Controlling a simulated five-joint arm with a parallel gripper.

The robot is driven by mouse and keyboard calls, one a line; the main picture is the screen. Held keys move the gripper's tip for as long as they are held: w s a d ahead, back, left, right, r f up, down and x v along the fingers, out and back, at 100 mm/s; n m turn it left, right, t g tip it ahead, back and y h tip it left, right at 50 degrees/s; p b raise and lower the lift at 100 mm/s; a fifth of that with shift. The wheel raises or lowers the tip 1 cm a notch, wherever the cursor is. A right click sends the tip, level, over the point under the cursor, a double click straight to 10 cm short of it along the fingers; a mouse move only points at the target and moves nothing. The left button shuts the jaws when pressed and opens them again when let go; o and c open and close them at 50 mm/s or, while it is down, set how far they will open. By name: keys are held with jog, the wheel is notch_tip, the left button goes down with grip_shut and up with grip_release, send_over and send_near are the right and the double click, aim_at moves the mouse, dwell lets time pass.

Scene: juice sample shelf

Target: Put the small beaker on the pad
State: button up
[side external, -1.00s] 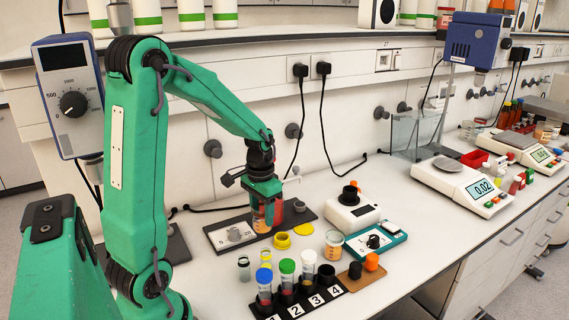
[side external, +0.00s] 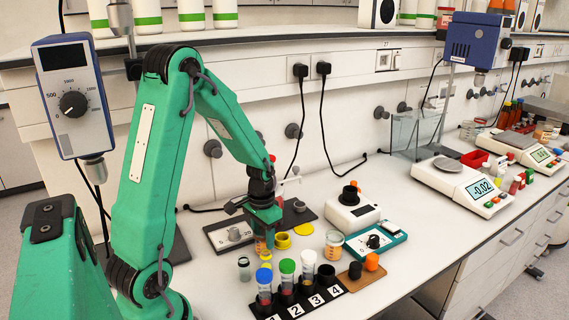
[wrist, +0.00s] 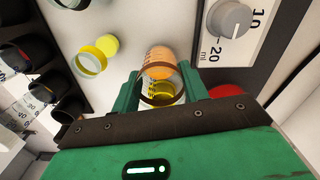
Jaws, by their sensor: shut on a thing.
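My gripper (side external: 264,226) is shut on a small clear beaker with orange contents (side external: 260,244). It holds the beaker above the bench, in front of the dark board with the grey knob. In the wrist view the beaker (wrist: 160,64) sits between the two green fingers, with a dark band across it and graduation marks. The flat yellow disc (side external: 303,229) lies on the bench to the right of my gripper and may be the pad. I cannot tell whether the held beaker touches the bench.
Another beaker with orange contents (side external: 333,245) is to the right. Several capped tubes stand in a black numbered rack (side external: 300,304) in front. A white device (side external: 352,213) and a teal device (side external: 375,242) stand farther right.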

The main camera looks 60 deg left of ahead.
aim_at(263, 230)
jog(key=shift+f, duration=0.25)
jog(key=o, duration=1)
jog(key=shift+r, duration=0.1)
notch_tip(263, 230, up, 12)
dwell(0.4)
dwell(0.5)
